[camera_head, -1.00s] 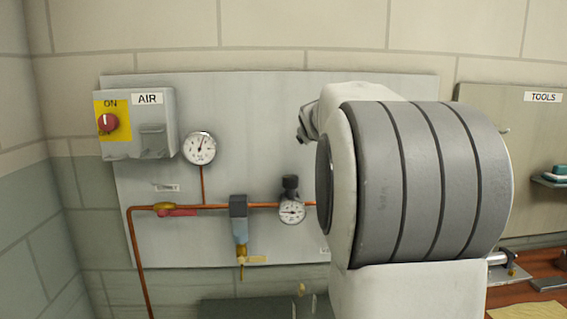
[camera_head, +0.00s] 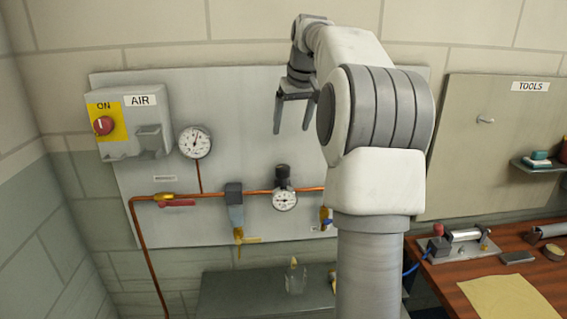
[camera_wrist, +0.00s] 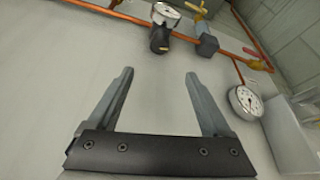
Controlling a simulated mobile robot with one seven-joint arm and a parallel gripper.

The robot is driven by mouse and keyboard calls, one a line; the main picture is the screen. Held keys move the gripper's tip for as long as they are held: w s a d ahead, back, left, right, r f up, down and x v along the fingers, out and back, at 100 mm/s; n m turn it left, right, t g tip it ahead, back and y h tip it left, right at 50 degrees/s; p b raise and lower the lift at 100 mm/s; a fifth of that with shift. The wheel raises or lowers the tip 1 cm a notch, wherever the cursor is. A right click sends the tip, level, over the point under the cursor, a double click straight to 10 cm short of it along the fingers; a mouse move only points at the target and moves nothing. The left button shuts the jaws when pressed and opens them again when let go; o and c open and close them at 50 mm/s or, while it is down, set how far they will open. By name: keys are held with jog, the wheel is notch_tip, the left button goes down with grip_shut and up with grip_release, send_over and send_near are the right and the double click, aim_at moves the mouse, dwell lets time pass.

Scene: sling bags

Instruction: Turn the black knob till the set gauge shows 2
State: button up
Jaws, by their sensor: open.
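The black knob (camera_head: 282,173) sits on the copper pipe line on the grey wall board. A small white round gauge (camera_head: 284,200) is just below it; its numbers are too small to read. In the wrist view the knob (camera_wrist: 159,41) and this gauge (camera_wrist: 167,13) show upside down near the top edge. My gripper (camera_head: 291,128) is open and empty, fingers pointing down, above the knob in the head view. In the wrist view my gripper (camera_wrist: 158,74) has its fingers spread, with the knob beyond their tips and nothing between them.
A larger gauge (camera_head: 195,142) is at left on the board, beside the AIR box (camera_head: 133,122) with a red switch. A blue-grey filter (camera_head: 235,210) and red-handled valve (camera_head: 177,203) share the pipe. A wooden bench (camera_head: 455,275) is at right.

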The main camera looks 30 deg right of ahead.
aim_at(283, 167)
jog(key=x, duration=1.5)
jog(key=shift+w+d+f+p, duration=0.1)
jog(key=shift+w+f+p, duration=0.05)
jog(key=shift+f+p, duration=0.2)
grip_shut()
jog(key=shift+r, duration=0.1)
